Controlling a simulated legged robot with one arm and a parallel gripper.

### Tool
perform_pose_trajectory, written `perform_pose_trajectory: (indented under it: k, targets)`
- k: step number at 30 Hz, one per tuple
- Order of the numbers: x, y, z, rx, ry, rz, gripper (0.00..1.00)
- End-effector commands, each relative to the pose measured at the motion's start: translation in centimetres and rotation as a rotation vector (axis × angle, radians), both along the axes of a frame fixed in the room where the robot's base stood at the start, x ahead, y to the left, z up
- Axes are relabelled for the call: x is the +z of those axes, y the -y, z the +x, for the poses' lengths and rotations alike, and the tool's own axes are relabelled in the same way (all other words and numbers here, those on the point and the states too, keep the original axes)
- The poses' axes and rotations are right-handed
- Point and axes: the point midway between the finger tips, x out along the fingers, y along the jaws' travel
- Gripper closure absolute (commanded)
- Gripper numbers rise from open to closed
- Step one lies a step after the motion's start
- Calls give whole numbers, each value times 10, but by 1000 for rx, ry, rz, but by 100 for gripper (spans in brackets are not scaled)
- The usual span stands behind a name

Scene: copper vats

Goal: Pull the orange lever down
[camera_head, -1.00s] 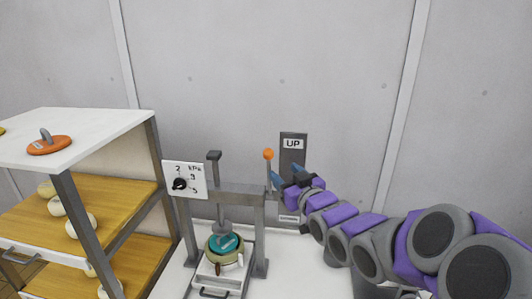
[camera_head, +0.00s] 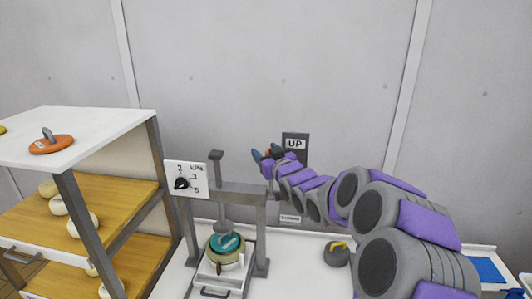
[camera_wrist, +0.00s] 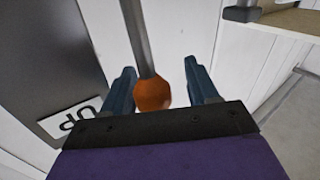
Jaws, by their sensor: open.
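The orange lever knob (camera_wrist: 153,94) sits between the two open fingers of my gripper (camera_wrist: 163,90) in the wrist view, with its grey rod (camera_wrist: 137,35) running away from it. I see a gap between the knob and each finger. In the head view my gripper (camera_head: 266,155) is at the top of the lever, and the knob shows only in part between the fingers. The dark panel with the white UP sign (camera_head: 294,144) is just behind and to the right of my gripper.
The press frame (camera_head: 235,190) stands left of the lever, with a dial plate (camera_head: 186,180) and a teal-topped round piece (camera_head: 225,243) under it. A shelf with pale round items (camera_head: 57,206) is at the left. A dark weight with a yellow handle (camera_head: 337,254) stands on the white table.

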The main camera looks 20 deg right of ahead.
Motion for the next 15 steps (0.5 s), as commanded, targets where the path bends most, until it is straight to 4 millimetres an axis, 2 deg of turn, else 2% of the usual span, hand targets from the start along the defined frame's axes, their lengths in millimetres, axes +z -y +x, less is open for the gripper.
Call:
perform_pose_trajectory:
  k: [9,15]
  targets:
    - [0,1,2,-1,-1,0,42]
    - [0,1,2,-1,-1,-1,61]
